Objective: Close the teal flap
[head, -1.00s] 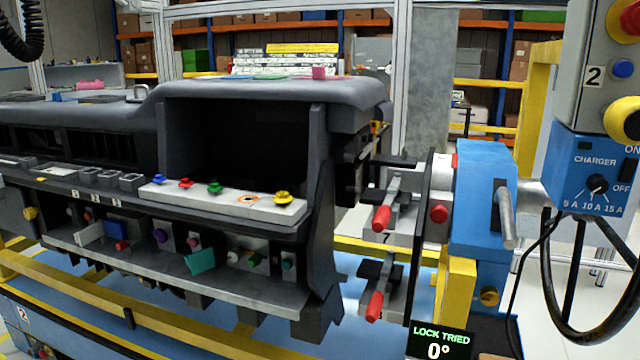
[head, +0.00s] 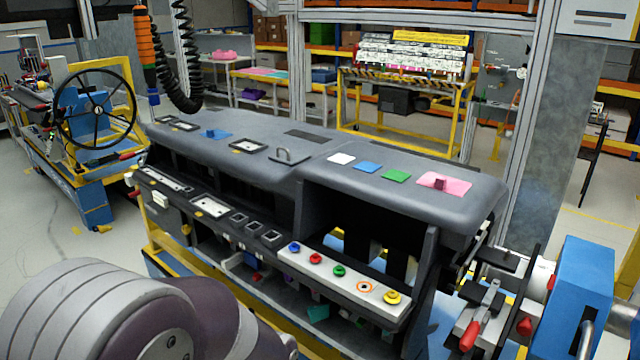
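The teal flap (head: 318,313) is a small teal plate under the light button strip, in the lower recess of the dark grey dashboard module (head: 240,150). It shows only in part, just below the strip's edge. It looks tilted outward, but its hinge and exact angle are too small to tell. A large grey and purple link of my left arm fills the lower left corner, to the left of the flap. Neither gripper is in view, and I see nothing touching the flap.
The button strip (head: 340,284) carries blue, red, green and yellow knobs above the flap. A blue fixture (head: 583,300) with red-handled clamps (head: 470,335) stands at the right. A black coiled cable (head: 185,60) hangs over the module's far left. A steering wheel stand (head: 97,108) is farther left.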

